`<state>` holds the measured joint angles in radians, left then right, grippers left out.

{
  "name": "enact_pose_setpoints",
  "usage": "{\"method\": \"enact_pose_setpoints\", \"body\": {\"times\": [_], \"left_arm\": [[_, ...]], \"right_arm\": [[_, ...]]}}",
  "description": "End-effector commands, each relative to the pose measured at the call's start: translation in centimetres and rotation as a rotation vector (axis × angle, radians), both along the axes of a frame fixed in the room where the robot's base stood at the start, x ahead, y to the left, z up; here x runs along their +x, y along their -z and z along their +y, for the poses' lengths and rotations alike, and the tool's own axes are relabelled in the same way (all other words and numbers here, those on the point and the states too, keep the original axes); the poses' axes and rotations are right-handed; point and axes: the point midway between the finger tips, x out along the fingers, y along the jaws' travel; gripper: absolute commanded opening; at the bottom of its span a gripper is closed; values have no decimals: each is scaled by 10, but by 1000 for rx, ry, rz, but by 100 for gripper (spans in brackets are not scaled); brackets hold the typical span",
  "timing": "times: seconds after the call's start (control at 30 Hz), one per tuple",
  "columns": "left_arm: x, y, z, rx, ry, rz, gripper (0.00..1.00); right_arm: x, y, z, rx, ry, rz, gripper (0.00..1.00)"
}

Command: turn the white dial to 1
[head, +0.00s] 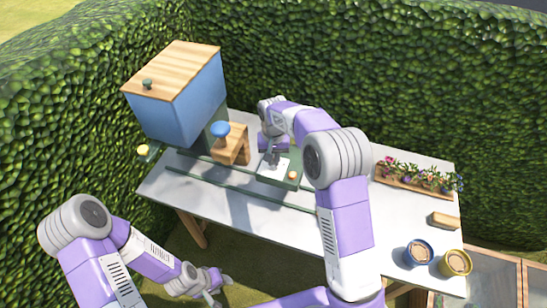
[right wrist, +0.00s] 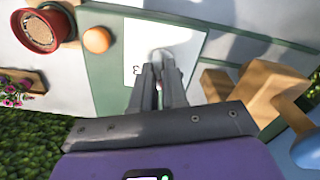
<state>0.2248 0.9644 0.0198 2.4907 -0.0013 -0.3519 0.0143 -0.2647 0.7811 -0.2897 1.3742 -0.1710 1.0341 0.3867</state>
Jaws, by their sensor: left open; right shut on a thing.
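The white dial (right wrist: 158,55) is mostly hidden behind my right gripper's fingers in the right wrist view. It sits on a white panel (right wrist: 190,40) with a digit that looks like a 3, on a green base. My right gripper (right wrist: 158,75) is shut on the dial, its fingers pointing down at the panel. In the head view the right gripper (head: 272,160) is over the white panel (head: 268,172), and the dial cannot be made out. Its pointer setting cannot be read. My left gripper (head: 214,292) is open and empty, low in front of the table.
A blue box with a wooden lid (head: 175,75) stands at the table's left. A wooden block (head: 238,150) with a blue knob (head: 220,130) is beside the panel. An orange ball (right wrist: 97,40) and red pot (right wrist: 40,32) are near it. Flowers (head: 420,177) and pots (head: 418,252) are right.

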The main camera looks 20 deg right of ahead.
Motion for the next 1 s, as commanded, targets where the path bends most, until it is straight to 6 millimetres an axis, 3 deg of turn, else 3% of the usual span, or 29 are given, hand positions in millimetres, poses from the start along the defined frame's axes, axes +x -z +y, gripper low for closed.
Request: {"method": "enact_pose_setpoints", "body": {"times": [0.37,0.4,0.53,0.83,1.0], "left_arm": [[0,0,0,0,0,0,43],[0,0,0,0,0,0,43],[0,0,0,0,0,0,43],[0,0,0,0,0,0,43],[0,-1,0,0,0,0,43]], "right_arm": [[1,0,0,0,3,-2,0],[1,0,0,0,3,-2,19],[0,0,0,0,2,-2,38],[0,-2,0,0,2,-2,38],[1,-23,0,1,3,-5,38]]}}
